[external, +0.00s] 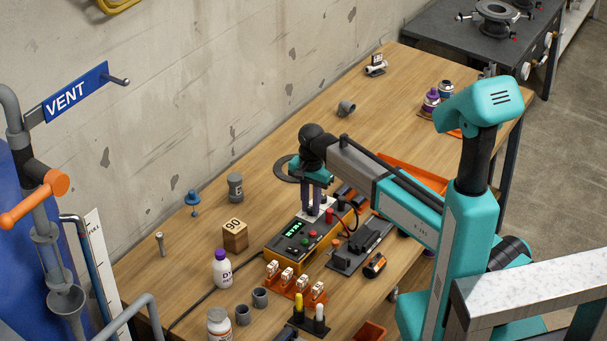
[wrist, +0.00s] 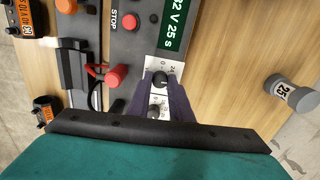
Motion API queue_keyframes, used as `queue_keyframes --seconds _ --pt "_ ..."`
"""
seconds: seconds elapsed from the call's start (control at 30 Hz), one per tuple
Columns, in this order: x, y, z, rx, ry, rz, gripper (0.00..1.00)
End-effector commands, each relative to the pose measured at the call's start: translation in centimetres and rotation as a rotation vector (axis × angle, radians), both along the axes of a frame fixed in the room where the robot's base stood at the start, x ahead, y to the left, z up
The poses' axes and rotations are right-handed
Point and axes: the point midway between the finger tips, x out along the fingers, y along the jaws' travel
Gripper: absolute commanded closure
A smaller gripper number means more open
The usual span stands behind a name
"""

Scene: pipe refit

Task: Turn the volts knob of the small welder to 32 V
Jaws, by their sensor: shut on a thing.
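The small welder (external: 291,256) is a yellow box with a dark top on the bench. Its green display (wrist: 176,18) is cut off in the wrist view and shows a number ending in 2 V, then 25 s. A white dial plate beside it carries two dark knobs. My gripper (wrist: 160,80) points down over this plate, its dark fingers shut on the knob nearer the display (wrist: 160,78). The other knob (wrist: 155,112) shows between the fingers nearer my palm. The labels are too small to tell which is the volts knob.
A grey fitting marked 25 (wrist: 294,96) stands right. A wooden block marked 90 (external: 235,236) and a white bottle (external: 222,269) stand left of the welder.

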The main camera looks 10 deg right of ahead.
Motion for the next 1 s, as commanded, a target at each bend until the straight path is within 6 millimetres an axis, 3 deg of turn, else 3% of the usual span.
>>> queue_keyframes --seconds 0.57,0.6,0.7,1.0 --pt "0.11 0.0 0.08 0.001 -0.003 -0.045 1.0" --pt "0.11 0.0 0.08 0.001 -0.003 -0.045 0.76" --pt "0.09 -0.01 0.06 0.0 -0.003 -0.045 0.62" --pt "0.04 -0.01 0.04 0.0 -0.001 -0.044 0.62"
